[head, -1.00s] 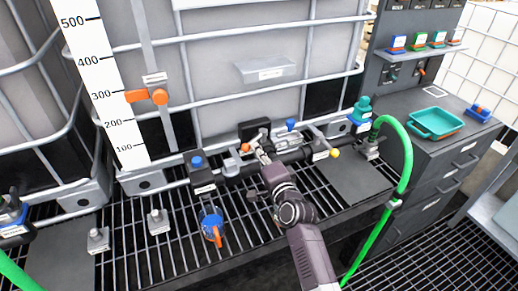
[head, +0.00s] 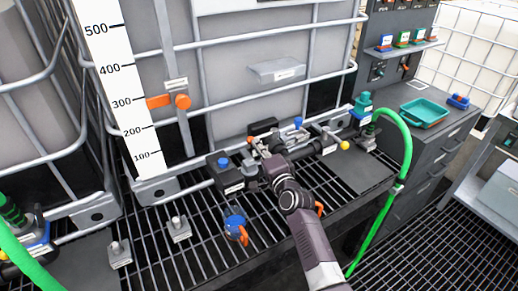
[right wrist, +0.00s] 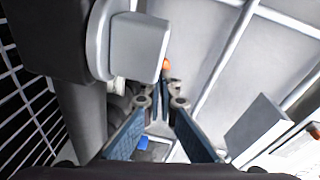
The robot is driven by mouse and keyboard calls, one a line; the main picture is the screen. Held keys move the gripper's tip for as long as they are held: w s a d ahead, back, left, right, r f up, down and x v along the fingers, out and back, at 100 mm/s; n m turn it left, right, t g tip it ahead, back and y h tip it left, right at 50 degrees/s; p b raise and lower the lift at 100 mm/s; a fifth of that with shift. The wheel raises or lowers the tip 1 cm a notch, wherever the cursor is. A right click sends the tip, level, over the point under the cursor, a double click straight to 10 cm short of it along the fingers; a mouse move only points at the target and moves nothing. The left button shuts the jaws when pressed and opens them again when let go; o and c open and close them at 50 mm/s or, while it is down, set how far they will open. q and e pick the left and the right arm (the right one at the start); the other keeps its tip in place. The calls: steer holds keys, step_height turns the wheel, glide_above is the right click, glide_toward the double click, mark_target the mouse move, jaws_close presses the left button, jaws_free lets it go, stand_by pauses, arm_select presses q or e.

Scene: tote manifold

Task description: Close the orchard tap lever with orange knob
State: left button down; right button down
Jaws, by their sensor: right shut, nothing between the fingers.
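The manifold is a dark horizontal pipe (head: 302,154) with several valves in front of the large tank. A small orange knob (head: 250,140) shows on it in the head view, right beside my right gripper (head: 262,149). In the right wrist view an orange knob (right wrist: 166,65) shows just beyond the fingertips, partly hidden by a grey block (right wrist: 138,45). My right gripper (right wrist: 161,103) is shut and empty, its tips close together near the knob. Whether they touch it I cannot tell. The lever itself is mostly hidden by the gripper. My left gripper is out of view.
A blue knob (head: 223,163) is left of the gripper, another blue knob (head: 298,122) and a yellow knob (head: 345,145) right of it. A green hose (head: 407,150) arches at right.

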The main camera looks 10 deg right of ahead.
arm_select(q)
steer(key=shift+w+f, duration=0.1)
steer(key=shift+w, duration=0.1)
arm_select(e)
steer(key=s+d, duration=0.1)
steer(key=s, duration=1.1)
steer(key=shift+d+r, duration=0.3)
steer(key=shift+r, duration=0.05)
steer(key=shift+f, duration=0.1)
stand_by(0.3)
